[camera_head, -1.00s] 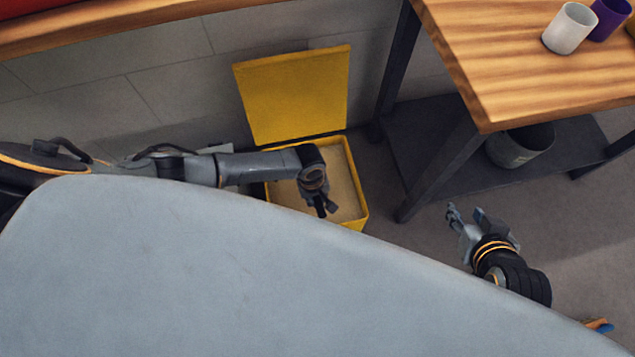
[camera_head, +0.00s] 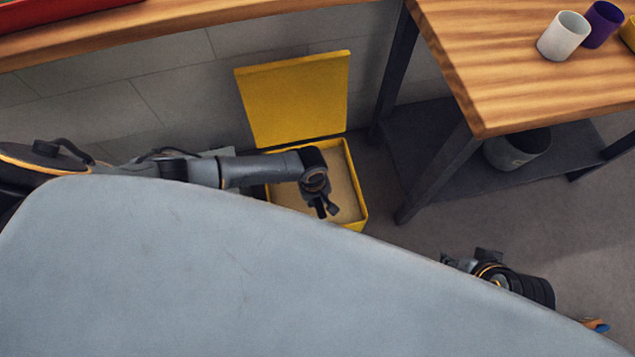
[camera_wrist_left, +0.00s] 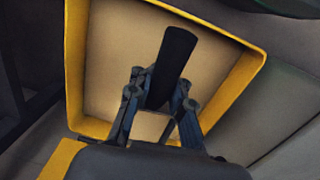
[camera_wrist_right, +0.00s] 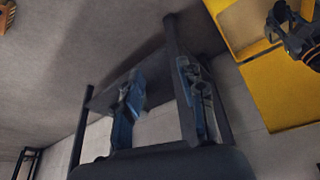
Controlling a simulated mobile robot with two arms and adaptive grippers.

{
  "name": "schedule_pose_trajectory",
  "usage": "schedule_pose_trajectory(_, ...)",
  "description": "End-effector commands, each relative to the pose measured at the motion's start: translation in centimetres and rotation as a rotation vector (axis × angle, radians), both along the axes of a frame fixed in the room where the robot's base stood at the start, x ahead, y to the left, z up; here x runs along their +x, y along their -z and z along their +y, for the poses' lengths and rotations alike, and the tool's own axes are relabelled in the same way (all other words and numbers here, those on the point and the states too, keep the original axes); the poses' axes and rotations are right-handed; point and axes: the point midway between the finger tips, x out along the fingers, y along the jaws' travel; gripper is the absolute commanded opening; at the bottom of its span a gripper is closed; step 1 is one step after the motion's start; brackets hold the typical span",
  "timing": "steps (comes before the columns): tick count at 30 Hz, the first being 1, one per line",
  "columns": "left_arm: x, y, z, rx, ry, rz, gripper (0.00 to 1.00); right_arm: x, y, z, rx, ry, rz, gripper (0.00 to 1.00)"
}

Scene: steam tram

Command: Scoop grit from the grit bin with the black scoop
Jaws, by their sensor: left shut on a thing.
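The yellow grit bin (camera_head: 360,190) stands on the floor against the wall with its lid (camera_head: 295,98) raised. Pale grit (camera_head: 346,190) fills its inside. My left gripper (camera_head: 322,207) is over the bin. In the left wrist view my left gripper (camera_wrist_left: 163,105) is shut on the black scoop (camera_wrist_left: 173,60), which points into the bin above the grit. I cannot tell whether the scoop touches the grit or holds any. My right gripper (camera_head: 470,260) is to the right of the bin, partly hidden by my own body. In the right wrist view its fingers (camera_wrist_right: 162,95) are apart and empty.
A wooden table (camera_head: 520,85) with dark legs stands right of the bin. It bears a white cup (camera_head: 562,37) and a purple cup (camera_head: 603,25). A grey bucket (camera_head: 518,147) is on its lower shelf. A wooden ledge (camera_head: 190,20) runs along the wall.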

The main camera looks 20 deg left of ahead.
Motion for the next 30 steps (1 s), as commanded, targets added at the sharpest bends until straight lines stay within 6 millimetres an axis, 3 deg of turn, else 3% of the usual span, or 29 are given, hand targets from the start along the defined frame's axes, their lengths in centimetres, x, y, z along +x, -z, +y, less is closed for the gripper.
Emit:
schedule_pose_trajectory(6,0.0,-0.6,0.0,0.006,0.0,-0.003,0.0,-1.6,0.2,-0.5,-0.015,0.006,0.077,0.4)
schedule_pose_trajectory(22,0.0,-3.2,0.0,0.055,0.0,-0.022,0.0,-0.1,4.2,-0.1,-0.015,0.001,0.104,0.4)
schedule_pose_trajectory(30,0.0,-3.5,0.0,0.065,-0.001,-0.026,0.0,0.1,6.6,-0.1,-0.016,0.0,0.115,0.4)
